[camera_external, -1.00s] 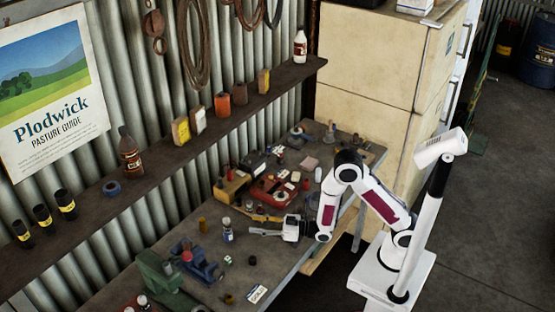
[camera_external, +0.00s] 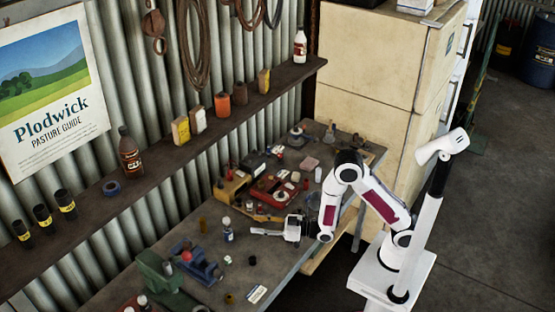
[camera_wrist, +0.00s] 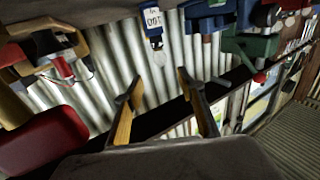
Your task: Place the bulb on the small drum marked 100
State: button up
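The small drum marked 100 (camera_external: 228,236) stands upright on the bench in the external view. In the wrist view the drum (camera_wrist: 153,20) appears upside down at the top, its label readable. A pale round thing that looks like the bulb (camera_external: 226,220) sits right above the drum's top in the external view; I cannot tell exactly how it rests.
A blue vise (camera_external: 200,262) and green machine (camera_external: 160,278) stand left of the drum. A red tray (camera_external: 275,192) and a yellow-brown box (camera_external: 230,186) lie behind the gripper. A small card (camera_external: 257,293) lies near the front edge. A shelf (camera_external: 165,165) runs above the bench.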

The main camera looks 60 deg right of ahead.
jog(key=s+d+r+m+g+h, duration=0.2)
jog(key=s+d+r+g+h, duration=0.15)
jog(key=d, duration=0.55)
jog(key=s+d+r+m+g+h, duration=0.1)
jog(key=s+d+r+g+h, duration=0.2)
jog(key=d, duration=0.5)
jog(key=s+d+r+m+g+h, duration=0.1)
jog(key=s+d, duration=0.4)
jog(key=s, duration=0.6)
jog(key=s+d+r+m+g, duration=0.1)
jog(key=s+d+r+g, duration=0.1)
jog(key=s, duration=0.9)
jog(key=d+g, duration=0.1)
jog(key=d, duration=0.1)
jog(key=shift+s+d+h, duration=0.25)
jog(key=shift+d+h, duration=0.1)
jog(key=shift+d, duration=0.05)
